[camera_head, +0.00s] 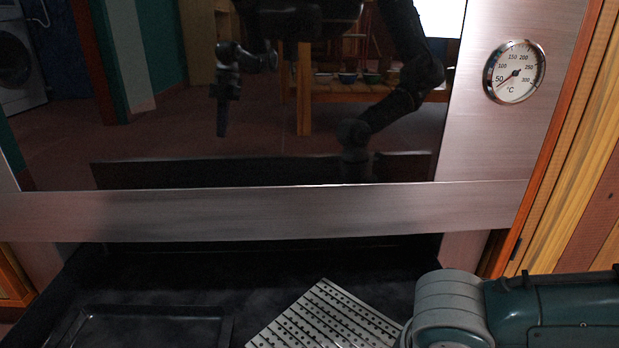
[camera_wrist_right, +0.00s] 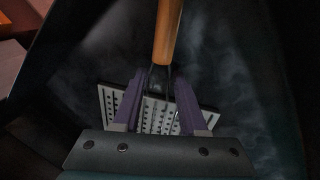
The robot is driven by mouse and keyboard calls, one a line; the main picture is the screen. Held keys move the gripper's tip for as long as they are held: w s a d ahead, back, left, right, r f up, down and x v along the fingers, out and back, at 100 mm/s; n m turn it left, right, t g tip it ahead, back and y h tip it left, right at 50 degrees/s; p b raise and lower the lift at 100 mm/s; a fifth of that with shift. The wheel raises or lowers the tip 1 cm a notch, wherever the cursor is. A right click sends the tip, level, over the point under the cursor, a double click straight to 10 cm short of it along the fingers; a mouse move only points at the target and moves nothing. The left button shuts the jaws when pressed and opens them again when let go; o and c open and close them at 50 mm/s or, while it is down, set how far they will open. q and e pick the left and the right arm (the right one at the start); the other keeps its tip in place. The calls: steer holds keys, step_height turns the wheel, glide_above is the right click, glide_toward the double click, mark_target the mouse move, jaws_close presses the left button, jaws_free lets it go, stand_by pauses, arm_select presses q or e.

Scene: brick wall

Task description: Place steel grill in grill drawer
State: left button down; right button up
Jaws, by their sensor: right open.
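The steel grill (camera_head: 325,318) is a light slotted metal plate. It lies at an angle in the right part of the dark open drawer (camera_head: 270,272) under the oven front. In the right wrist view the grill (camera_wrist_right: 108,102) shows behind and between my fingers, with a wooden handle (camera_wrist_right: 168,32) on metal prongs beyond it. My right gripper (camera_wrist_right: 161,78) has its two purple fingers apart, on either side of the prongs, and is not closed on them. In the head view my right arm hides that gripper. My left gripper is seen only as a reflection in the oven glass.
A dark shallow tray (camera_head: 150,312) lies in the left part of the drawer. The oven front (camera_head: 270,214) with a round thermometer (camera_head: 514,72) rises above the drawer. Wooden panels (camera_head: 560,150) stand close at the right.

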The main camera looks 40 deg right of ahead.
step_height(320, 180, up, 12)
steer(key=a+p, duration=0.2)
steer(key=p, duration=0.8)
steer(key=s+a+r+t+y, duration=0.1)
steer(key=s+a+r+y, duration=0.15)
steer(key=a+r, duration=0.45)
step_height(320, 180, up, 6)
steer(key=s+m+t, duration=0.1)
steer(key=s+t, duration=0.1)
steer(key=shift+s+d, duration=0.4)
